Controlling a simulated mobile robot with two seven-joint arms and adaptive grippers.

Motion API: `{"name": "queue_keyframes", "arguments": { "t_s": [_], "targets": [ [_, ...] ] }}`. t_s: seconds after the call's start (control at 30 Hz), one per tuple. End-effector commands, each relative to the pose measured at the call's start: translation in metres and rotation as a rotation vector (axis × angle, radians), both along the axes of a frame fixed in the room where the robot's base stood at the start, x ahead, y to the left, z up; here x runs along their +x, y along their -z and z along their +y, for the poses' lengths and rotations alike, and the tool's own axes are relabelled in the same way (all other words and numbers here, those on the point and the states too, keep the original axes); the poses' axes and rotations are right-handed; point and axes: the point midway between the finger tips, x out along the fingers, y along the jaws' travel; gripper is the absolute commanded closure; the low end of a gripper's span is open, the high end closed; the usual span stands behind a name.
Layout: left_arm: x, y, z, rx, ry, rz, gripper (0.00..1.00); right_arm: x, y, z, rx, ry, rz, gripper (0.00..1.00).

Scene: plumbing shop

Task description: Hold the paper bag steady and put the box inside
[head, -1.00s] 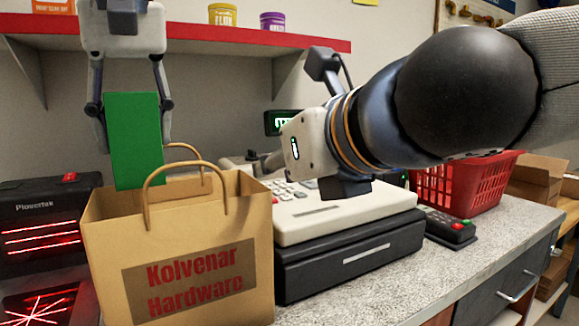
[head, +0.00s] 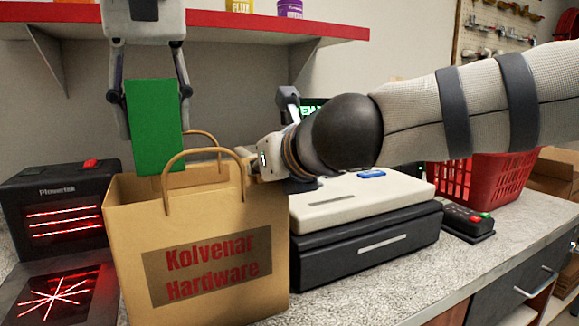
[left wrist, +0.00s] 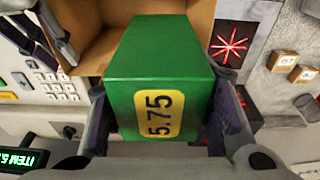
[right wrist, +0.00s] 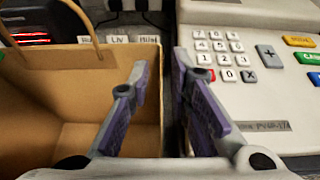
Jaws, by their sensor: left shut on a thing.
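The brown paper bag (head: 125,245), printed "Kolvenar Hardware", stands upright and open on the counter with two loop handles. My left gripper (head: 156,110) is shut on the green box (head: 155,130) and holds it upright at the bag's mouth; I cannot tell whether its lower end is below the rim. In the left wrist view the box (left wrist: 160,75) shows a yellow "5.75" label between the fingers. My right gripper (right wrist: 163,75) is open, with one finger over the bag's inside and one over the cash register, the bag's right wall between them. In the head view its fingers are mostly hidden.
The cash register (head: 365,205) stands close to the bag's right side. A lit scanner (head: 60,210) is at its left. A card terminal (head: 468,220) and red basket (head: 480,180) are farther right. A red-edged shelf (head: 250,27) hangs above.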

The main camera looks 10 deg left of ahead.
Motion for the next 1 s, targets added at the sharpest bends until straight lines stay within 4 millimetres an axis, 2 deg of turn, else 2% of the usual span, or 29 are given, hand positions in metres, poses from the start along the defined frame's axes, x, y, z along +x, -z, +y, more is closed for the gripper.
{"name": "queue_keyframes", "arguments": {
  "t_s": [0.37, 1.0],
  "targets": [
    [0.0, 0.004, 0.0, -0.001, 0.0, -0.001, 0.88, 0.0, 0.0, 0.0, 0.0, 0.0, 0.0, 1.0],
    [0.0, 0.056, 0.0, 0.0, 0.0, 0.0, 0.88, 0.0, 0.0, 0.0, 0.001, 0.0, 0.0, 1.0]
  ]
}}
